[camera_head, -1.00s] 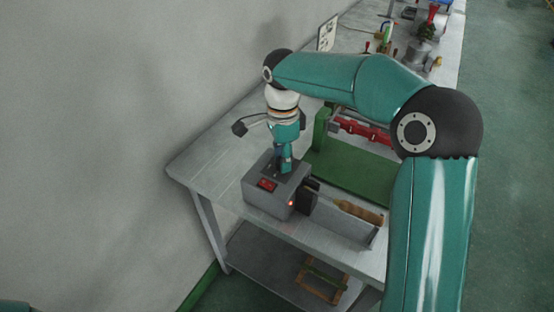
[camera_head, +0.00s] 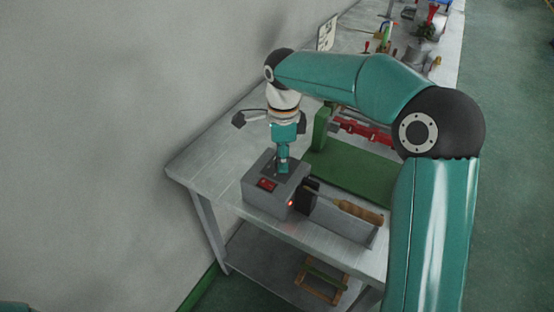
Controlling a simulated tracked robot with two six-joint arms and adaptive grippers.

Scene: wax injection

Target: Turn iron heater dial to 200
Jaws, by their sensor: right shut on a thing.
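The iron heater (camera_head: 266,199) is a grey box near the left end of the workbench. Its top carries a red switch (camera_head: 267,185), and a small red light (camera_head: 291,203) glows on its front. My right gripper (camera_head: 283,167) points down onto the heater's top and is shut on the dial there. The dial and its markings are hidden by the gripper, so its setting cannot be read. My left gripper is not in view; a bit of my left arm shows in the lower left corner.
A wooden-handled iron (camera_head: 358,211) rests at the heater's right side. A green plate (camera_head: 350,172) lies behind it, with red parts (camera_head: 367,132) beyond. A wooden frame (camera_head: 322,279) lies on the lower shelf. The grey wall stands close on the left.

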